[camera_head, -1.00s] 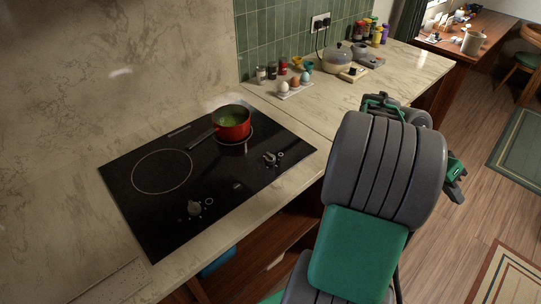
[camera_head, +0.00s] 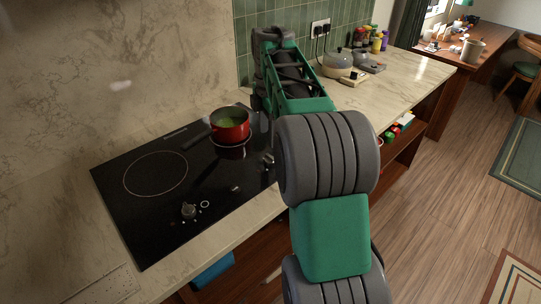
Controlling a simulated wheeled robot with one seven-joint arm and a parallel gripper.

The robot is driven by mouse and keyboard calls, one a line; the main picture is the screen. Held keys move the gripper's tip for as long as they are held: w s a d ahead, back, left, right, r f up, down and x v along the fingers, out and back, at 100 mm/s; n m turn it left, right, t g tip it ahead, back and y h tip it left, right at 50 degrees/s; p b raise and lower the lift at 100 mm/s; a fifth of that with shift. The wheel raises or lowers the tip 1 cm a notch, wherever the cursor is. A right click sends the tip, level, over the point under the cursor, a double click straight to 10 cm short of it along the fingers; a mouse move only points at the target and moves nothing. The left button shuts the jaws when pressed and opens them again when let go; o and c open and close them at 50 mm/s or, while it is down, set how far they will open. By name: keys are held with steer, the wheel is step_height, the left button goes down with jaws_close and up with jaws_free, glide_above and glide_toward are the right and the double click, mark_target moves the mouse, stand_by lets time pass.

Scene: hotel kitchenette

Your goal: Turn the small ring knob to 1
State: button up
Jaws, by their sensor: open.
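The black hob (camera_head: 150,225) is set into the marble counter. A red pot (camera_head: 230,127) with green contents stands on the small ring at the back right, its handle pointing left. The knob nearer that ring (camera_head: 267,161) is at the hob's right side, partly covered by my arm. The other knob (camera_head: 189,211) is at the front left. My gripper (camera_head: 257,108) hangs below my raised wrist, just right of the pot and behind the knob. It is dark and mostly hidden by my forearm; it holds nothing I can see, and the fingertips are not clear.
The large ring (camera_head: 155,174) on the left is bare. A lidded grey pot (camera_head: 338,62) and several jars (camera_head: 372,38) stand farther back on the counter. Open shelves (camera_head: 400,128) lie beneath it. The marble wall rises behind the hob.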

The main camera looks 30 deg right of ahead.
mark_target(270, 156)
steer(key=shift+s+a+n, duration=0.1)
steer(key=shift+s+n, duration=0.4)
steer(key=shift+n, duration=1.2)
steer(key=shift+f, duration=0.35)
step_height(270, 156, down, 7)
steer(key=shift+f, duration=0.1)
steer(key=shift+c, duration=0.3)
jaws_close()
